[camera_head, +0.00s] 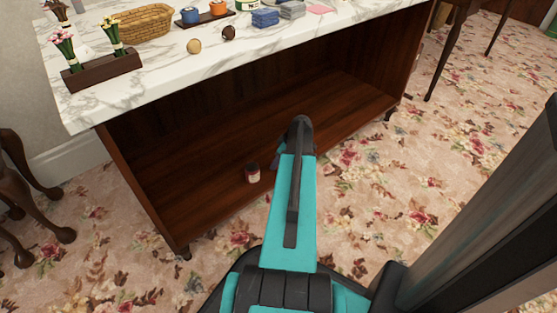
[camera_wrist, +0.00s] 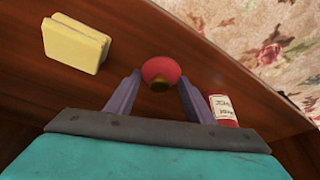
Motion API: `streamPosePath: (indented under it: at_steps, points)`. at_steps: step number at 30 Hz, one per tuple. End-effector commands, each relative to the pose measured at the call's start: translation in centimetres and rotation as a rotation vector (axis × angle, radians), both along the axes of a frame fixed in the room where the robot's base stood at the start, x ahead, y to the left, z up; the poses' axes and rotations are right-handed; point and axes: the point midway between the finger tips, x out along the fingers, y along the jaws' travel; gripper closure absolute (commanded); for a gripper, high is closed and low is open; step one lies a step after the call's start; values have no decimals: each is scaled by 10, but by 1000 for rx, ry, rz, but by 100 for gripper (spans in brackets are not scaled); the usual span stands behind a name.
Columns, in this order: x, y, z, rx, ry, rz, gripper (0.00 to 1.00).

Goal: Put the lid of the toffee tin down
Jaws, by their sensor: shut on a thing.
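The toffee tin (camera_wrist: 224,109) is small and red with a pale, printed label. It stands on the brown wooden shelf, just right of my gripper's right finger in the wrist view. In the head view the tin (camera_head: 252,173) is on the low shelf, left of my arm. My gripper (camera_wrist: 159,78) is shut on the lid (camera_wrist: 160,69), a small round red thing with a dark brown middle, between the fingertips. I cannot tell whether the lid touches the shelf. In the head view my arm hides the lid and most of my gripper.
A pale yellow block (camera_wrist: 75,44) lies on the shelf (camera_head: 190,170) at the left in the wrist view. The marble top (camera_head: 150,88) overhangs the shelf and carries a basket (camera_head: 146,23), a flower holder (camera_head: 102,70) and small items. Flowered carpet lies in front.

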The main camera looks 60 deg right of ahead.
Motion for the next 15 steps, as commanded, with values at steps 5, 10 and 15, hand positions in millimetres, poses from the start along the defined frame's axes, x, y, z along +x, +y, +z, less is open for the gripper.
streamPosePath:
  at_steps: [5,10,15]
  points:
    - [0,0,-1,0,0,0,33]
    - [0,0,-1,0,0,0,33]
    - [0,0,1,0,0,-1,33]
